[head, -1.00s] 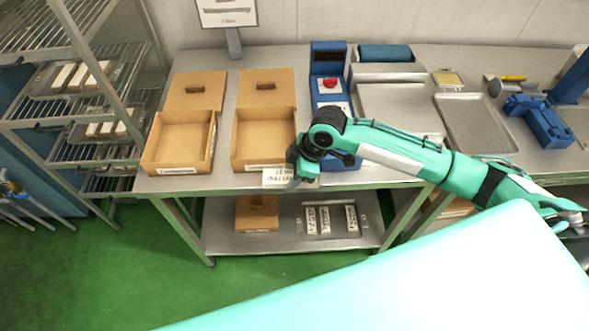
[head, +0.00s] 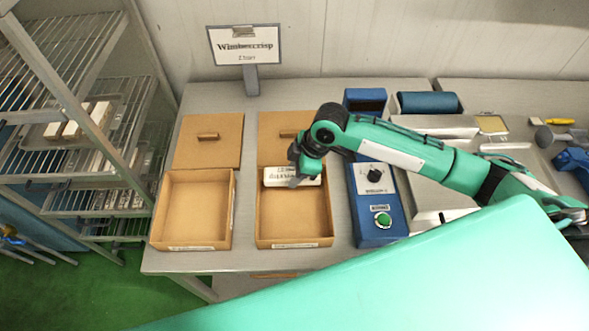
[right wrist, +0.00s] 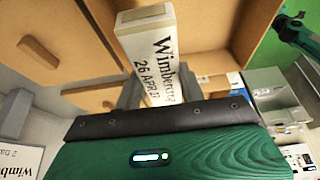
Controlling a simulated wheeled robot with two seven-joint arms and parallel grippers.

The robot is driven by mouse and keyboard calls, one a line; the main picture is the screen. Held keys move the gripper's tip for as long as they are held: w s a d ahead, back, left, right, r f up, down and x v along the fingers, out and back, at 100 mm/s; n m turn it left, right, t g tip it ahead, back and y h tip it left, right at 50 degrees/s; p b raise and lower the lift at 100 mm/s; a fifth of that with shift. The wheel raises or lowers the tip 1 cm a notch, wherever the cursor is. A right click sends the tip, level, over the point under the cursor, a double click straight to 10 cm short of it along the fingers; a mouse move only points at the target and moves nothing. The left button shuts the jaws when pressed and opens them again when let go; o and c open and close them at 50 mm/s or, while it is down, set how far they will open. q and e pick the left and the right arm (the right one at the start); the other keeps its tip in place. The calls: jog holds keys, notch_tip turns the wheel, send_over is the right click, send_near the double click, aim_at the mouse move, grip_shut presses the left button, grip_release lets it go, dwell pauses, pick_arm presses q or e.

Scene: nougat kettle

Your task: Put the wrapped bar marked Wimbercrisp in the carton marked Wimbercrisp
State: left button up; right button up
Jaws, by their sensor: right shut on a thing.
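My right gripper (head: 297,176) is shut on a white wrapped bar (head: 308,178). In the right wrist view the bar (right wrist: 160,55) reads "Wimberc…" and "26 APR", the rest hidden by the gripper. In the head view the bar is over the back part of the right open carton (head: 295,215); I cannot tell how high it is. The left open carton (head: 195,205) stands beside it, empty. Both cartons have front labels too small to read. My left gripper is not in view.
A sign (head: 245,46) reading "Wimbercrisp" stands behind the cartons. Brown lids (head: 208,150) lie behind them. A blue control box (head: 378,215) stands right of the cartons. A wire rack (head: 75,60) with bars stands at left.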

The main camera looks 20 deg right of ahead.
jog(key=shift+s+f+b, duration=0.1)
jog(key=shift+f+b, duration=0.5)
notch_tip(320, 180, down, 4)
jog(key=b, duration=0.4)
jog(key=shift+r, duration=0.1)
jog(key=shift+f+b, duration=0.3)
jog(key=shift+f, duration=1.45)
jog(key=shift+p, duration=0.45)
jog(key=shift+p, duration=0.3)
